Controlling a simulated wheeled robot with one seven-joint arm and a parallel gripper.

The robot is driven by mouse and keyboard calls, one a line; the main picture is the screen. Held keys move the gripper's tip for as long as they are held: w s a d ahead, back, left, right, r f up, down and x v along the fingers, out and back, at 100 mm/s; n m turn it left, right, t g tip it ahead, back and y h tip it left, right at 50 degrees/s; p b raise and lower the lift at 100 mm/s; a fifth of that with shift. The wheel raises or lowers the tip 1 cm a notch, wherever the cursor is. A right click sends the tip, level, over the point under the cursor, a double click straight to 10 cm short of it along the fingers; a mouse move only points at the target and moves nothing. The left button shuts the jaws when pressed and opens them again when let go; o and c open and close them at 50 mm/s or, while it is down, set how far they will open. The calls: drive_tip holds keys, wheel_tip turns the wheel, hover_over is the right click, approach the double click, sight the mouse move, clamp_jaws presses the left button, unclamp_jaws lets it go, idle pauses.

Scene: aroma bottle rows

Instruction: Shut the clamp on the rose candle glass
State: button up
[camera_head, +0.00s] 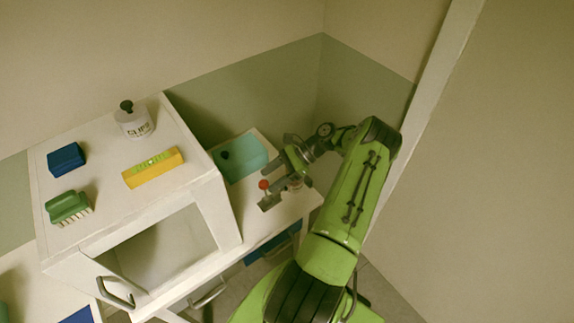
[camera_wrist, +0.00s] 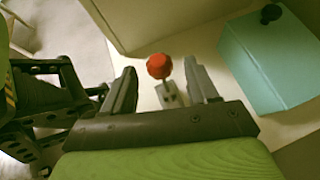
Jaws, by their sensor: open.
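A red ball knob (camera_wrist: 159,66) on a small grey metal piece (camera_wrist: 170,95), which looks like the clamp's handle, is between the two fingers of my gripper (camera_wrist: 163,82) in the wrist view. The fingers are apart, one on each side. I cannot tell whether either touches it. In the head view the red knob (camera_head: 264,184) shows by my gripper (camera_head: 270,187), above the low white surface right of the cabinet. I cannot make out a rose candle glass in either view. The rest of the clamp is hidden or too small to tell.
A teal box (camera_head: 246,160) with a dark knob stands just behind my gripper; it also shows in the wrist view (camera_wrist: 268,65). A white cabinet (camera_head: 217,205) with an open front stands left. On it are a white jar (camera_head: 135,124), yellow bar, blue block and green brush.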

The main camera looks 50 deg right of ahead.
drive_tip(key=v, duration=1.4)
drive_tip(key=shift+f, duration=0.1)
